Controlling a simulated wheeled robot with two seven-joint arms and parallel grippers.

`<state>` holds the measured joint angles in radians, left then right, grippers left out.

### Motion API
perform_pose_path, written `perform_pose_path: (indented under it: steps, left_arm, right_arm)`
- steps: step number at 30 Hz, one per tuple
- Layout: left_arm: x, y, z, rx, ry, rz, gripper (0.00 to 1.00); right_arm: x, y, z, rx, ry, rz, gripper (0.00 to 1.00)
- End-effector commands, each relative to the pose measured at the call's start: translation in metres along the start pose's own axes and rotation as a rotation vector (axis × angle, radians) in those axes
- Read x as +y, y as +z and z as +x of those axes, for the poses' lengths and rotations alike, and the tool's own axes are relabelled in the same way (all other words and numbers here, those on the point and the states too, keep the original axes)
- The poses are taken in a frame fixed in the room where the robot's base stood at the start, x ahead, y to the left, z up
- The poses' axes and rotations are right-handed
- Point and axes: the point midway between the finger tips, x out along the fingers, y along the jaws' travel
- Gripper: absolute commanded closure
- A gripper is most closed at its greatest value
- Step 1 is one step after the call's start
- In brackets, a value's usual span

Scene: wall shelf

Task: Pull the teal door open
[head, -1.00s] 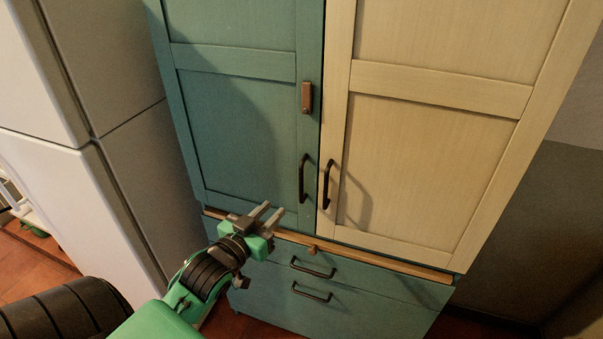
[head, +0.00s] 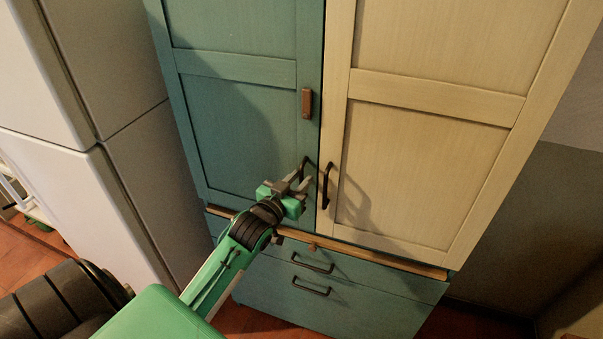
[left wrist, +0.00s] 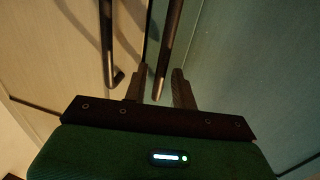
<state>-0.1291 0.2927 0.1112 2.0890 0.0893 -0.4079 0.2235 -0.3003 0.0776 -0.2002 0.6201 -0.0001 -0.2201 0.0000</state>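The teal door (head: 235,125) is shut, on the left of the cabinet. Its dark vertical bar handle (head: 306,163) is near its right edge, its lower part hidden behind my left gripper (head: 303,182). In the left wrist view, which looks turned over, the teal door (left wrist: 255,60) is on the right. There my left gripper (left wrist: 159,82) is open, with one finger on each side of the end of the teal door's handle (left wrist: 169,45). Gaps show between the handle and the fingers. My right gripper is not in view.
The cream door (head: 430,165) with its own dark handle (head: 325,187) is close on the right. A wooden ledge (head: 380,254) and teal drawers (head: 345,300) lie below. A white fridge (head: 60,185) stands at the left. A brown tag (head: 307,103) is above the handle.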

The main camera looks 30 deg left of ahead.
Motion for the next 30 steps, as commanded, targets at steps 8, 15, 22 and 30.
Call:
perform_pose_path:
  steps: [8,15,22,30]
  left_arm:
    - [0.0001,0.0,0.014,0.0,0.0,0.0,0.73]
    - [0.0001,0.0002,0.014,0.0,0.0,0.0,0.77]
    - [0.0001,0.0002,0.0138,0.0,0.0,0.0,1.0]
    - [0.0004,0.0005,0.0108,-0.001,0.01,0.001,1.0]
  right_arm:
    - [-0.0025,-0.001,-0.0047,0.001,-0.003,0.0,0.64]
    - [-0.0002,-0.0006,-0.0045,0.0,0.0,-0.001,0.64]
    - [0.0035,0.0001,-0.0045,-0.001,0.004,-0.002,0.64]
    - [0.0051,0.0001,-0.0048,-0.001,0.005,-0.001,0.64]
